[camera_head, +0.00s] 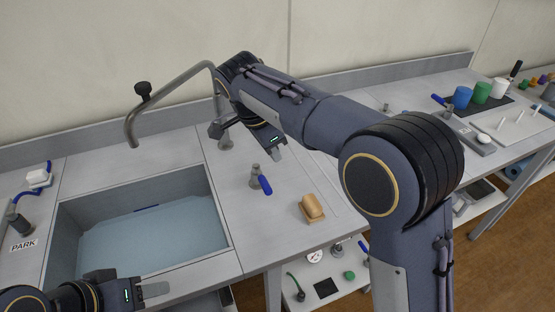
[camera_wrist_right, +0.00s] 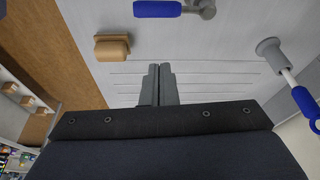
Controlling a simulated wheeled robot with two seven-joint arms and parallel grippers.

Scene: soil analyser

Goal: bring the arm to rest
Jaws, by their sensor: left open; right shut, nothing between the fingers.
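My right arm (camera_head: 320,120) reaches in from the lower right and bends across the counter, its elbow large in front. My right gripper (camera_head: 282,152) is shut and empty, above the counter between the sink and the sponge. In the right wrist view its two fingers (camera_wrist_right: 160,85) lie together over bare, grooved counter, touching nothing that I can see. My left gripper (camera_head: 155,290) is low at the left, by the front rim of the sink. It is open and holds nothing visible; part of it is cut off by the frame.
A sink (camera_head: 233,262) with bluish water and a curved tap (camera_head: 165,90) stand left. Coloured cups (camera_head: 480,92) stand far right. A PARK label (camera_head: 23,245) lies left.

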